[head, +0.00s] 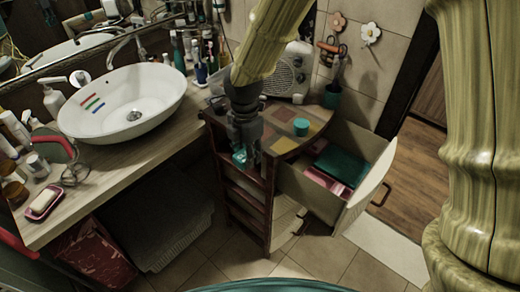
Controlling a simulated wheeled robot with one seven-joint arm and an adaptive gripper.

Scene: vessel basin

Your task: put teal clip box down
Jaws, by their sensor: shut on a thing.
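My gripper (241,152) hangs at the middle of the head view, shut on a small teal thing (239,158), which looks like the teal clip box. The fingers hide part of it. It is in front of the left edge of the small wooden cabinet (266,205); I cannot tell how far above or in front of it. An open drawer (352,208) juts out to the right, with a larger teal item (341,163) and a pink item inside.
A teal round lidded pot (301,126) and a white radio (290,75) stand on the cabinet top. To the left, a white basin (122,103) sits on a wooden counter (112,169) crowded with bottles. Tiled floor shows in front of the cabinet.

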